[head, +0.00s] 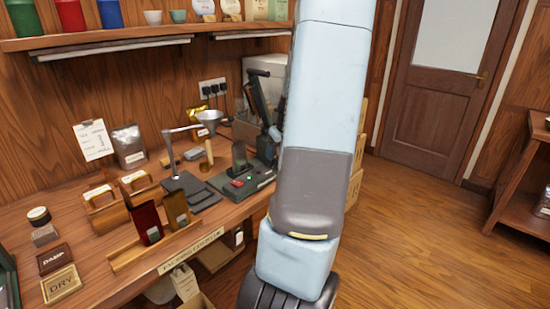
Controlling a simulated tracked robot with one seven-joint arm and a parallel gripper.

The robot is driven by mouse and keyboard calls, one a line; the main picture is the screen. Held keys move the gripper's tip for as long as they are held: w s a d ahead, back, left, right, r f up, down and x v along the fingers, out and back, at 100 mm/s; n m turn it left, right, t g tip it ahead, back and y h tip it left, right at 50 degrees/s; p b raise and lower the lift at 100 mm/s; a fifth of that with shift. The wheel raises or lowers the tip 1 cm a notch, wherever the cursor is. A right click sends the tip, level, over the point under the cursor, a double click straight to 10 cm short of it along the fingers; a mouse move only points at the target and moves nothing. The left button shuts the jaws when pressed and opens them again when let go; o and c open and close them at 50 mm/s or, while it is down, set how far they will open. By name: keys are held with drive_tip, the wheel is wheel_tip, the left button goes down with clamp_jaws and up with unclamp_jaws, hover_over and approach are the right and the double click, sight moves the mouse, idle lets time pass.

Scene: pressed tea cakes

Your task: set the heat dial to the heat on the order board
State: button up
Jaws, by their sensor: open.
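A white order sheet on a clip (93,140) stands against the back wall at the left of the bench; its writing is too small to read. A dark machine base (262,182) with a small red part and a green light sits at the bench's right end. A dark slanted part (256,100) rises behind it; I cannot tell what it belongs to. I cannot pick out the heat dial or its setting. My pale blue arm crosses the middle and hides part of the right end. I cannot make out my gripper.
The wooden bench (98,240) holds a funnel stand (209,125), a foil bag (129,146), wooden moulds, a rack (165,248) with red and brown packets, and a DRY block (61,285). A shelf (150,37) hangs above. Open floor (420,230) lies at the right.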

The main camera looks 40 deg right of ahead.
drive_tip(key=shift+x, duration=1.55)
